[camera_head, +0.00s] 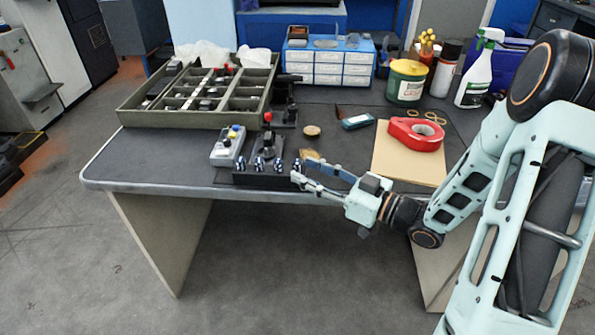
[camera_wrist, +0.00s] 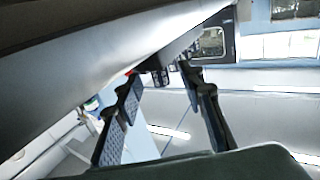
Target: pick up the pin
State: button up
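Several small pins with pale blue-white tops (camera_head: 278,163) stand in a low black rack (camera_head: 262,180) at the table's front edge. I cannot tell which one is the task's pin. My gripper (camera_head: 314,174) is level and open at the rack's right end, its fingers pointing left, close to the rightmost pin (camera_head: 298,164). Whether it touches that pin is unclear. In the wrist view the two fingers (camera_wrist: 162,76) are apart, and a small dark thing shows beyond their tips, too dim to name. Nothing is visibly held.
Floor in front is clear.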

aim_at(302, 167)
jog(key=shift+x, duration=1.55)
jog(key=shift+c, duration=0.7)
grip_shut()
jog(key=shift+r, duration=0.15)
